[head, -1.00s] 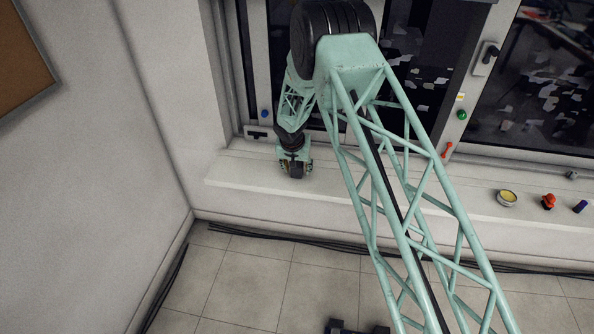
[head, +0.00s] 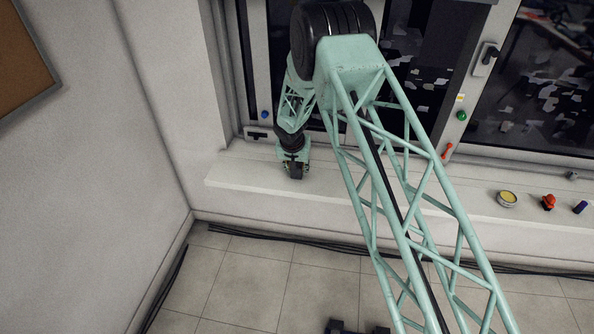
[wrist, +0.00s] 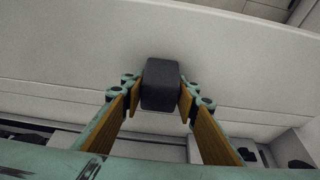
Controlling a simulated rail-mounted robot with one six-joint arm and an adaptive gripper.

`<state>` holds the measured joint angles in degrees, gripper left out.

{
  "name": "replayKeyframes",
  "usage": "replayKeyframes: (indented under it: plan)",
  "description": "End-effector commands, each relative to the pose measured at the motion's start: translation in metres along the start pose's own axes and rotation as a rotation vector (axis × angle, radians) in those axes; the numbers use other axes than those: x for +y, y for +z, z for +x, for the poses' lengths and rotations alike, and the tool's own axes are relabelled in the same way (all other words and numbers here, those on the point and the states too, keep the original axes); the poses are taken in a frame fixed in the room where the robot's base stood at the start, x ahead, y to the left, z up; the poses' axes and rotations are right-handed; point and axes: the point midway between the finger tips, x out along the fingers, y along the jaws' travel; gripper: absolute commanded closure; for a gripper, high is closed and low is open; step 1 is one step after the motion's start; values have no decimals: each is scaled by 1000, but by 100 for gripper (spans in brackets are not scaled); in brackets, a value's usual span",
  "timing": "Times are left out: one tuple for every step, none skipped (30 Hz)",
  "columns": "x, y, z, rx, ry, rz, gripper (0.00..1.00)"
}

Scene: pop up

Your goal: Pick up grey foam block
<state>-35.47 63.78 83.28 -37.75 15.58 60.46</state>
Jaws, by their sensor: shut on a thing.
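The grey foam block (wrist: 161,84) is a dark grey block with rounded edges, between my fingertips in the wrist view. My gripper (wrist: 160,98) is shut on it, with an orange-brown finger pad at each side. In the head view my gripper (head: 294,172) is over the left part of the white window sill, and the dark block (head: 296,171) shows at its tip. I cannot tell whether the block touches the sill.
On the sill (head: 400,196) to the right stand a yellow-topped round tin (head: 507,198), a red-orange object (head: 549,202) and a purple object (head: 580,207). The window frame and handle (head: 487,58) are behind. The sill's middle looks clear.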

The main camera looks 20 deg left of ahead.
Motion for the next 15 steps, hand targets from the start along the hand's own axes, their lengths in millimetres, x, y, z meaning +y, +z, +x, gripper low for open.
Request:
replayKeyframes:
  plan:
    - [0,0,-1,0,0,0,78]
    - [0,0,-1,0,0,0,78]
    - [0,-1,-2,0,0,0,78]
    - [0,-1,-2,0,0,0,78]
    - [0,-2,-3,0,0,1,78]
    - [0,-2,-5,0,0,1,78]
    - [0,-3,-6,0,0,1,78]
    - [0,-3,-8,0,0,1,78]
    - [0,-4,-10,0,0,2,78]
    - [0,-5,-12,0,0,1,78]
    - [0,-6,-14,0,0,1,78]
    - [0,-8,-18,0,0,0,78]
    - [0,-8,-19,0,0,0,78]
    - [0,-8,-20,0,0,0,78]
    - [0,-10,-23,0,0,0,78]
